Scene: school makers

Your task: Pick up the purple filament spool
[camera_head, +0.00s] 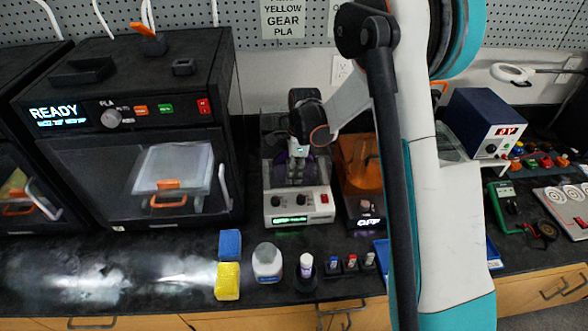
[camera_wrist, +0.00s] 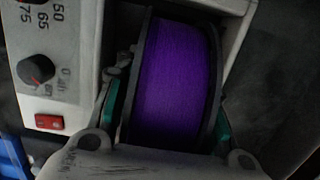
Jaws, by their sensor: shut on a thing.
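The purple filament spool (camera_wrist: 178,72) fills the middle of the wrist view. It has purple filament wound between dark flanges. My gripper (camera_wrist: 168,113) is shut on it, with a green-padded finger against each flange. In the head view my gripper (camera_head: 299,152) reaches down over a white-fronted device (camera_head: 295,207) with knobs and a green display. Only a small hint of purple shows there, as my gripper covers most of the spool. I cannot tell whether the spool still touches the device.
A black printer (camera_head: 90,182) marked READY stands to the left. An orange-lidded unit (camera_head: 361,165) is close on the right. In front are a yellow sponge (camera_head: 228,281), a white bottle (camera_head: 267,262) and small containers. My arm hides part of the right bench.

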